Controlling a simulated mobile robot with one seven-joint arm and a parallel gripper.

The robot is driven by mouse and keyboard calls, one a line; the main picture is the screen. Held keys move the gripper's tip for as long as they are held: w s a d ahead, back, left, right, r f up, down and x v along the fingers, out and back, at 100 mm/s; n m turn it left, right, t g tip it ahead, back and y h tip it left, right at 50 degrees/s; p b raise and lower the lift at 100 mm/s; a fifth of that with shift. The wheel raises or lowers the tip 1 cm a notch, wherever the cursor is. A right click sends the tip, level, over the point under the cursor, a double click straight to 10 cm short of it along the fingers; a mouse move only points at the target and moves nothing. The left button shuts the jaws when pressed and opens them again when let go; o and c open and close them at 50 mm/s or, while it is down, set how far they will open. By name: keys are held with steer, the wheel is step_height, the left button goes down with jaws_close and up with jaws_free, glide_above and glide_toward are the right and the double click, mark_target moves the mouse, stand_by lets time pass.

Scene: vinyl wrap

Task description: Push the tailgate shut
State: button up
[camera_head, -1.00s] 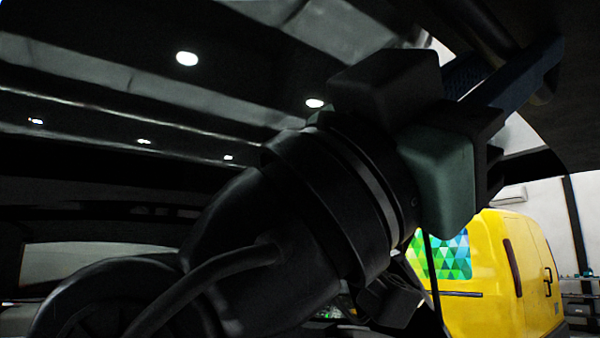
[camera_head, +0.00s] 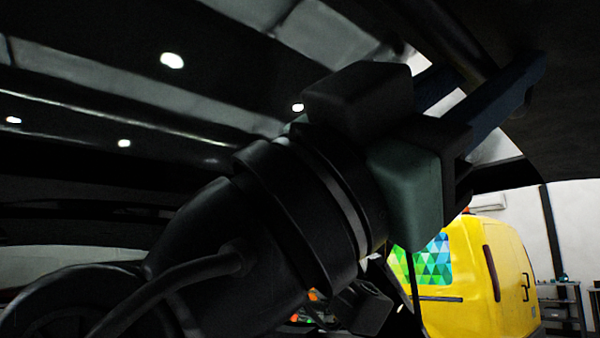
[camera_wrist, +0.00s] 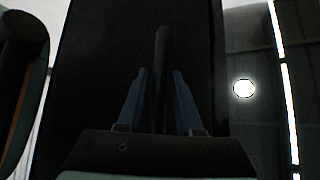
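The dark underside of what looks like the raised tailgate (camera_head: 565,105) fills the upper right of the head view. A dark panel, likely the same tailgate (camera_wrist: 95,60), fills the middle of the wrist view. A thin dark bar (camera_head: 455,35) slants along it; a bar (camera_wrist: 161,60) also stands between my fingers in the wrist view. My gripper (camera_head: 500,68) reaches up to the right with two blue fingers. In the wrist view its fingers (camera_wrist: 160,75) are apart, with narrow dark gaps beside the bar. Whether they touch the panel is unclear.
A yellow van (camera_head: 475,280) with a patterned window stands behind at the right. A shelf (camera_head: 562,305) is at the far right edge. Round ceiling lights (camera_head: 172,61) show overhead. My arm hides much of the middle.

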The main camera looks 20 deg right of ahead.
steer(key=b+v, duration=0.3)
steer(key=v, duration=1)
steer(key=shift+r, duration=0.1)
